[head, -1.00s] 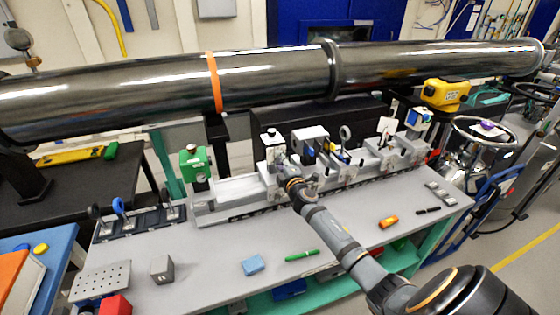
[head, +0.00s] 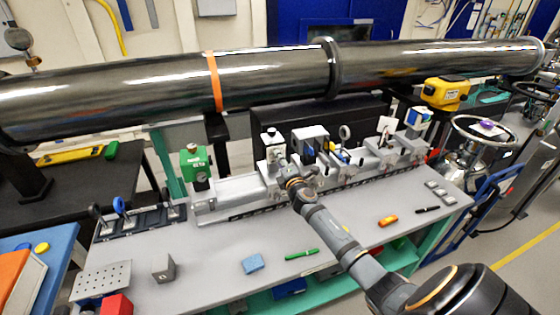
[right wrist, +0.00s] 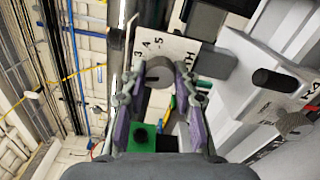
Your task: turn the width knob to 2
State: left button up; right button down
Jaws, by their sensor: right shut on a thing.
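In the right wrist view, my right gripper (right wrist: 160,76) is shut on a round grey knob (right wrist: 158,69), with a purple-padded finger on each side of it. Behind the knob is a white scale plate (right wrist: 178,47) with the figures 3, 4 and 5 and the letters "TH" showing; the rest of its print is hidden. I cannot read where the knob points. In the head view, my right gripper (head: 287,172) reaches the front of the bench rail, and its fingers and the knob are hard to make out. My left gripper is not in view.
A long dark pipe (head: 270,75) crosses behind the rail (head: 235,190). A green box (head: 194,162) stands left of my gripper.

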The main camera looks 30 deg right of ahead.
jog(key=shift+f, duration=0.15)
jog(key=c, duration=1)
grip_release()
jog(key=shift+s, duration=0.15)
jog(key=v, duration=1.1)
jog(key=shift+s+a, duration=0.25)
jog(key=shift+s, duration=0.1)
